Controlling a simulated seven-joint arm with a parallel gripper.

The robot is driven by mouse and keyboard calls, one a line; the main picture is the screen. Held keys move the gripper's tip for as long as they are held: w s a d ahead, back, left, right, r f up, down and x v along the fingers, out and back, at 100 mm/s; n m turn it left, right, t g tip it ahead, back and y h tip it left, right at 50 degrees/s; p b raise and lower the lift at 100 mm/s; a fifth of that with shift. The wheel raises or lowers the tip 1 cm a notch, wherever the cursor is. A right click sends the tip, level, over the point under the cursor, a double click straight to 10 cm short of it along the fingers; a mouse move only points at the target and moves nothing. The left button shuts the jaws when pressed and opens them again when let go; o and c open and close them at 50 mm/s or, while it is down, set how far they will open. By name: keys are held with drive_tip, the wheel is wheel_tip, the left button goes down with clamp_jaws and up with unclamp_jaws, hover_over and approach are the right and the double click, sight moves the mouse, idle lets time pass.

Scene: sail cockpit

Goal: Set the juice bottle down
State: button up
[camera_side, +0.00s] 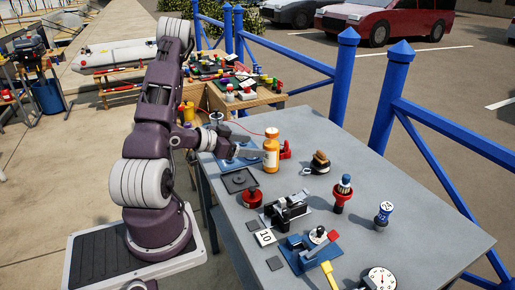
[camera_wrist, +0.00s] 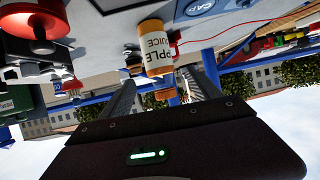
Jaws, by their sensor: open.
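The juice bottle (camera_side: 271,152) is orange with a pale label and an orange cap. It appears to stand upright on the grey table (camera_side: 345,245), near its far end. In the wrist view, which is upside down, the bottle (camera_wrist: 156,48) shows its label, with "JUICE" readable. My gripper (camera_side: 257,153) is at the bottle's left side in the side view. In the wrist view my gripper (camera_wrist: 170,70) has its two fingers spread wide, one on each side of the bottle, with gaps visible. Any contact is hidden in the side view.
A blue plate (camera_side: 233,163) lies beneath my gripper. A red item (camera_side: 286,149) is close behind the bottle. A black pad (camera_side: 239,181) and red knob (camera_side: 252,198) are nearer. A brush-like item (camera_side: 320,162) stands to the right. The table's right side has free room.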

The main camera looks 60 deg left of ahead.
sight(267, 132)
drive_tip(key=w+r+g, duration=0.1)
drive_tip(key=w+r, duration=0.1)
drive_tip(key=w+r+m+g+y, duration=0.1)
drive_tip(key=w+r, duration=0.1)
drive_tip(key=shift+d+r+m, duration=0.1)
drive_tip(key=shift+r+m, duration=0.05)
drive_tip(key=shift+m, duration=0.15)
drive_tip(key=s+d+r+n+g+y, duration=0.1)
drive_tip(key=s+d+r+g+y, duration=0.15)
drive_tip(key=d+r, duration=0.9)
drive_tip(key=s+d+r+g+h, duration=0.3)
drive_tip(key=s+d+h, duration=0.1)
drive_tip(key=s+d, duration=1.2)
drive_tip(key=shift+s+d+h, duration=0.15)
drive_tip(key=shift+d+h, duration=0.2)
drive_tip(key=shift+d, duration=0.35)
